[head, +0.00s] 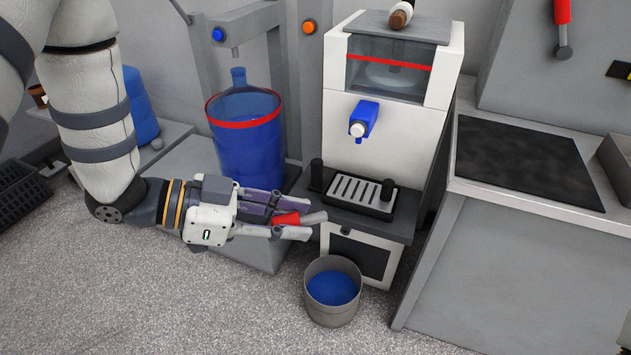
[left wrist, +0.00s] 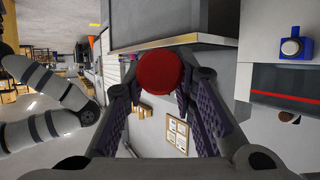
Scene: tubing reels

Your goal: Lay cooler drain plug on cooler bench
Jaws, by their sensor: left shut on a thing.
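My left gripper (head: 306,226) reaches in from the left and is shut on the drain plug (head: 286,219), which has a red part and a grey end. In the left wrist view the plug's round red face (left wrist: 159,73) shows between the fingers of the left gripper (left wrist: 160,88). The gripper holds the plug in the air, in front of the blue bottle and left of the bucket in the picture. The dark grey bench (head: 349,211) under the white cooler (head: 391,136) is just right of the fingertips. My right gripper is out of view.
A black drip tray (head: 377,211) takes up much of the bench top. A grey bucket (head: 333,317) with blue liquid stands on the floor in front. A blue bottle (head: 246,150) stands behind the gripper. A grey counter (head: 495,190) is at right.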

